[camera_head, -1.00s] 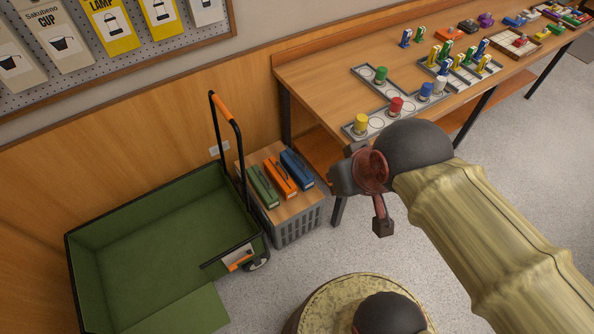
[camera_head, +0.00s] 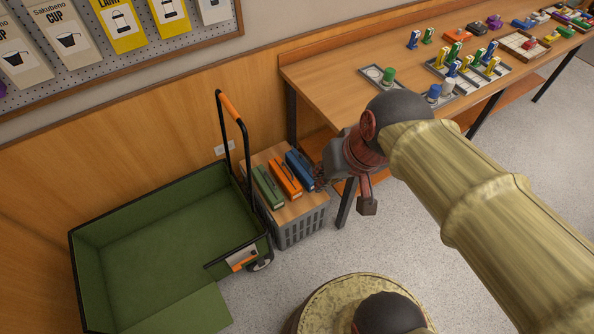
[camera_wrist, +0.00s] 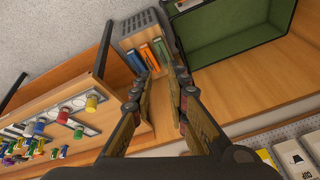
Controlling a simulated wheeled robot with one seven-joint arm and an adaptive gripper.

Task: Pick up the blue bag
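The blue bag (camera_head: 300,169) lies on the wooden top of a grey crate, rightmost of three bags in the head view. In the wrist view the blue bag (camera_wrist: 134,61) is at the upper left of the three, beyond my fingers. My gripper (camera_head: 322,178) is just right of the crate top in the head view, near the blue bag. In the wrist view my gripper (camera_wrist: 158,85) has its fingers apart with nothing between them. Whether a finger touches the bag cannot be told.
An orange bag (camera_head: 285,178) and a green bag (camera_head: 268,187) lie beside the blue one on the crate (camera_head: 301,229). A green cart (camera_head: 160,215) with a tall black handle stands left. A long table (camera_head: 330,75) with coloured pieces stands right of the crate.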

